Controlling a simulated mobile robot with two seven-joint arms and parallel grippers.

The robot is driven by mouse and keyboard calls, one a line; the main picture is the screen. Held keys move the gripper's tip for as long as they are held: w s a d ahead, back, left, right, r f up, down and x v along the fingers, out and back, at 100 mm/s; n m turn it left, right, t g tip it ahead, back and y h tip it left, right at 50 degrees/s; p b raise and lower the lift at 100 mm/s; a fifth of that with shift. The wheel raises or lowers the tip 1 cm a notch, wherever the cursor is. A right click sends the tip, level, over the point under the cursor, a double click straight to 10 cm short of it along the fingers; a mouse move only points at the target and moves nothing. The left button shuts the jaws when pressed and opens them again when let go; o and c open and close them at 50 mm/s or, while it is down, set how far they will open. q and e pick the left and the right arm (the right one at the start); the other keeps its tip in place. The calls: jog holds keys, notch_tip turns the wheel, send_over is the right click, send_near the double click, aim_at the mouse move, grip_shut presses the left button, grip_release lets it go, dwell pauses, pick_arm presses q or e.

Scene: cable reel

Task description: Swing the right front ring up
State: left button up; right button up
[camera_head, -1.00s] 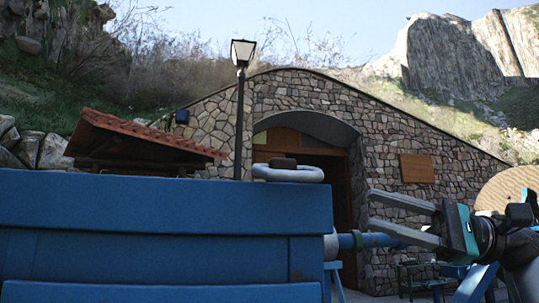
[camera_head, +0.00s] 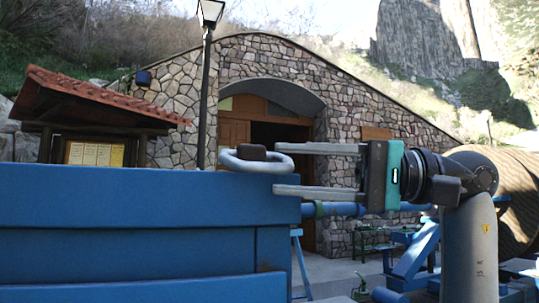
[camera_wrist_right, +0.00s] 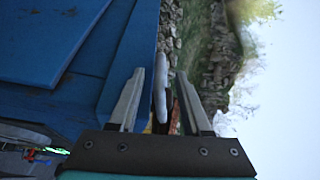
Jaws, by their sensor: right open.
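The right front ring (camera_head: 256,161) is a light grey loop lying flat at the top right corner of the blue box (camera_head: 150,220), with a dark brown lug (camera_head: 252,152) at it. My right gripper (camera_head: 277,169) is open at the ring's right side, its fingers pointing left. One finger is level with the ring and the other is lower, by the box's edge. In the right wrist view the ring (camera_wrist_right: 160,88) shows edge-on between the two open fingers (camera_wrist_right: 160,74), with a gap on each side. My left gripper is not in view.
A blue bar (camera_head: 340,209) extends right from the box, just below my right gripper. A large wooden reel (camera_head: 505,190) stands at the right with a blue stand (camera_head: 412,255). A stone building (camera_head: 290,75) and a lamp post (camera_head: 205,90) are behind.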

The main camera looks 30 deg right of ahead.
jog(key=shift+p+x, duration=0.35)
jog(key=shift+x, duration=1.4)
grip_shut()
